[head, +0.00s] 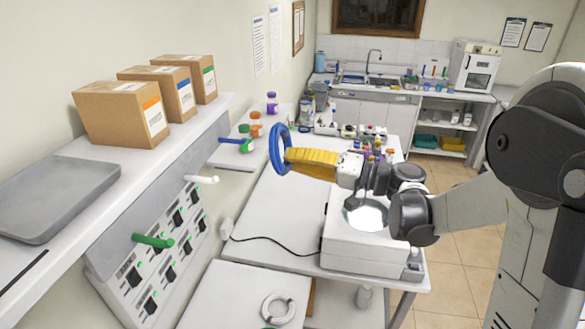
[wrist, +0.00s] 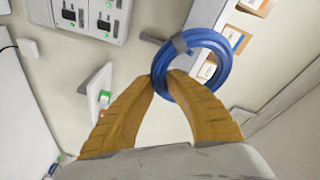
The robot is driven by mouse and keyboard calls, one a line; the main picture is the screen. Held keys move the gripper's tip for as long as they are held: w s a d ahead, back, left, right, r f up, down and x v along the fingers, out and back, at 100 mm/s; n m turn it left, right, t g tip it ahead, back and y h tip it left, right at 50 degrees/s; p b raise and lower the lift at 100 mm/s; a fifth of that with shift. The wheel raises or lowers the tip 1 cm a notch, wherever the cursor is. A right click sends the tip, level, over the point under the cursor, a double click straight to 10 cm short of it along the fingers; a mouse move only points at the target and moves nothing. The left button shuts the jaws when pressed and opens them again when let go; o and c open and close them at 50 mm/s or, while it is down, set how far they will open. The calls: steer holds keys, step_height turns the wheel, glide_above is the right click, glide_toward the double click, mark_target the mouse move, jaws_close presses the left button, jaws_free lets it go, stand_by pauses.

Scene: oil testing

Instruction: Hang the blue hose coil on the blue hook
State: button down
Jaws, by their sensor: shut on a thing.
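The blue hose coil (head: 273,152) is a ring held upright in the air, with a grey band on it in the wrist view (wrist: 224,68). My gripper (head: 289,157) has yellow fingers and is shut on the coil's near side; the fingertips also show in the wrist view (wrist: 164,80). The blue hook (head: 231,140) sticks out from the wall panel, to the left of the coil in the head view and apart from it.
A white hook (head: 203,180) and a green hook (head: 152,241) stick out from the same panel. Cardboard boxes (head: 124,113) and a grey tray (head: 55,198) stand on the shelf above. A white coil (head: 278,309) lies on the lower table. Bottles stand near the blue hook.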

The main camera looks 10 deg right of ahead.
steer(key=w+a+f, duration=0.2)
steer(key=w+a, duration=0.1)
steer(key=a, duration=0.6)
steer(key=shift+b, duration=0.35)
stand_by(0.4)
steer(key=shift+w, duration=0.1)
stand_by(0.6)
steer(key=c, duration=1.4)
jaws_free()
